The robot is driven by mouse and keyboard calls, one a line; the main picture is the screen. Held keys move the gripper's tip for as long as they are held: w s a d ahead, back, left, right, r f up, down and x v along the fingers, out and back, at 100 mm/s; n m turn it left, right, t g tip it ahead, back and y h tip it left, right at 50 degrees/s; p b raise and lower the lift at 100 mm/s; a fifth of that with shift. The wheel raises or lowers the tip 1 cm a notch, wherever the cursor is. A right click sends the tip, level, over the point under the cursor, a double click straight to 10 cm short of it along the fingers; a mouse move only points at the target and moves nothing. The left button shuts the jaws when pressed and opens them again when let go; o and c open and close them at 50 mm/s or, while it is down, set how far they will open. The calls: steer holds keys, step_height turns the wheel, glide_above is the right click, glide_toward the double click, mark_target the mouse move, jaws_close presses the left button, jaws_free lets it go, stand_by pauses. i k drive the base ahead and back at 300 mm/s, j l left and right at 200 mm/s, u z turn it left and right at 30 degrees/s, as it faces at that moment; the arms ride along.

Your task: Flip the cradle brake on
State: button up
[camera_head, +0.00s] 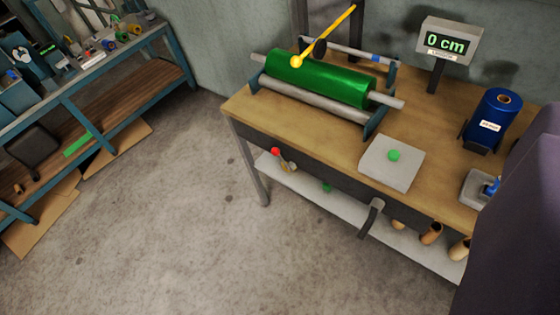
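The cradle (375,121) stands on the wooden workbench, with grey rollers and dark end brackets. A shiny green foil roll (318,80) lies in it. A lever with a red knob (275,152) hangs at the bench's front, below the cradle's left part; it looks like the brake, but I see no readable label or on/off mark. My gripper is not in view.
A display (450,40) reads "0 cm". A grey pad with a green button (393,156), a blue roll (494,118) and a dark handle (371,217) are at the bench (430,110). A dark purple shape blocks the lower right. Open floor (170,230) lies left of the bench; shelving stands far left.

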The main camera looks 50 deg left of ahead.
mark_target(275, 152)
steer(key=i+j+u, duration=0.15)
steer(key=i+j, duration=1.5)
steer(key=i, duration=0.15)
